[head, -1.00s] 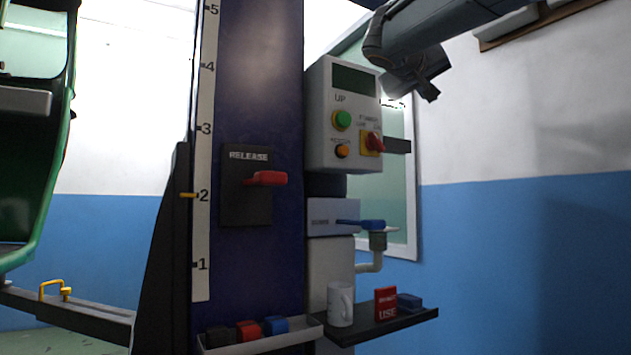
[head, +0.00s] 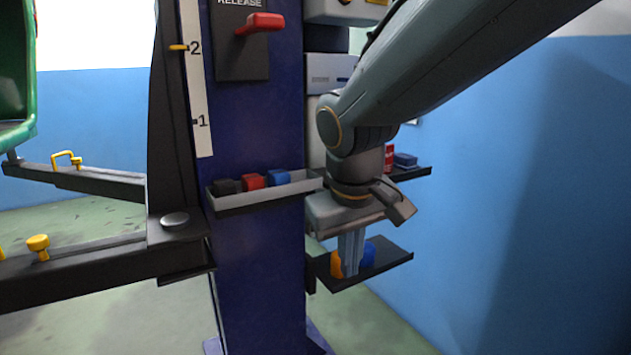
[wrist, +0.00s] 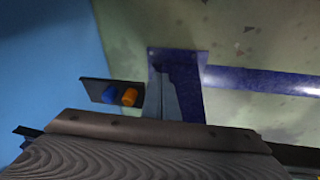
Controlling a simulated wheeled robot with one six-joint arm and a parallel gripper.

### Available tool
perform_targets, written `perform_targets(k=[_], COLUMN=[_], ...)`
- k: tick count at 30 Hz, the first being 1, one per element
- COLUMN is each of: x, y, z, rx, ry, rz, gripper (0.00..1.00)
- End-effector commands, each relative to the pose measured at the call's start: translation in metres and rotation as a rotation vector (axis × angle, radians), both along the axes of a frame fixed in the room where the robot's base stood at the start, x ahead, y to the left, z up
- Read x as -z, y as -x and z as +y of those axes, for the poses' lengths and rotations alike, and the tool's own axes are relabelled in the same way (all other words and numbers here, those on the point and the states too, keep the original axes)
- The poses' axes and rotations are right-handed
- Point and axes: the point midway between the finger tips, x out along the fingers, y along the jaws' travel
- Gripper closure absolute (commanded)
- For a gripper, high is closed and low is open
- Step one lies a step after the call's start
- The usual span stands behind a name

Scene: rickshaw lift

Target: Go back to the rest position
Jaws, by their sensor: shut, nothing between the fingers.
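My gripper (head: 350,268) hangs from my arm and points down, to the right of the blue lift column (head: 258,240) in the head view. Its fingers are together with nothing between them. In the head view they overlap the lower small shelf, in front of the orange and blue items there. In the wrist view my fingers (wrist: 169,97) show as a narrow closed pair over the column's dark blue base. My arm hides much of the control box and the upper shelf.
A tray (head: 290,190) with small blocks is fixed to the column, left of my wrist. The lower shelf (head: 390,258) and upper shelf (head: 415,172) jut right. A red release lever (head: 262,22) sticks out above. Lift arms (head: 90,270) extend left. The right side is free up to the blue wall.

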Motion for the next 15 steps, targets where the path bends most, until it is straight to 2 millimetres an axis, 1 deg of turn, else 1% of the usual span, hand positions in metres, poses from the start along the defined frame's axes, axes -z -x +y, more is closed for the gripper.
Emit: perform_targets(k=[1, 3, 5, 6, 10, 12, 15], x=[0.017, 0.038, 0.053, 0.062, 0.089, 0.074, 0.06], y=[0.023, 0.051, 0.074, 0.089, 0.136, 0.133, 0.131], z=[0.003, 0.007, 0.009, 0.01, 0.01, 0.005, -0.003], rx=[-0.012, -0.024, -0.033, -0.038, -0.049, -0.025, 0.004], ry=[-0.012, -0.03, -0.044, -0.053, -0.08, -0.082, -0.082], rz=[0.049, 0.109, 0.157, 0.187, 0.279, 0.274, 0.272], gripper=[1.0, 1.0, 1.0, 1.0, 1.0, 1.0, 1.0])
